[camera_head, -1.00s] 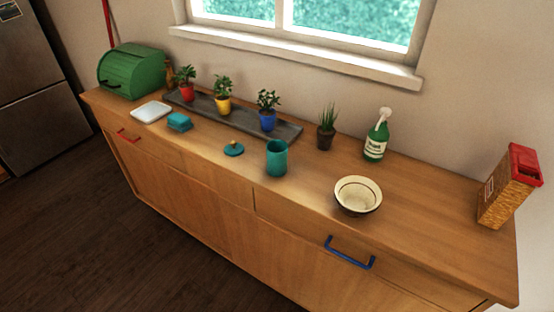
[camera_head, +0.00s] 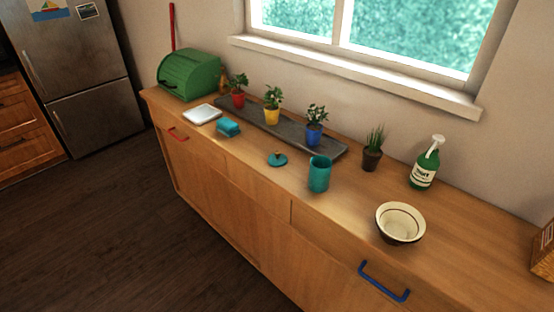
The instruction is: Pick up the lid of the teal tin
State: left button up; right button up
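The teal tin (camera_head: 319,174) stands upright and open on the wooden counter, near its front edge. Its teal lid (camera_head: 277,160), a flat disc with a small knob on top, lies on the counter to the left of the tin, apart from it. Neither of my grippers shows in the head view.
A grey tray (camera_head: 330,149) with several potted plants lies behind the lid. A folded teal cloth (camera_head: 228,128) and a white dish (camera_head: 203,114) lie left, by a green bread box (camera_head: 189,74). A cream bowl (camera_head: 400,223) and spray bottle (camera_head: 425,166) stand right. Floor (camera_head: 120,230) ahead is clear.

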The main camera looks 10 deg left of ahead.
aim_at(277, 158)
jog(key=z, duration=0.45)
jog(key=i+j+z, duration=0.1)
jog(key=j+z, duration=1.05)
jog(key=j, duration=0.55)
jog(key=k+j, duration=0.1)
jog(key=j, duration=0.35)
jog(key=k+j, duration=0.1)
jog(key=j, duration=0.35)
jog(key=z, duration=0.05)
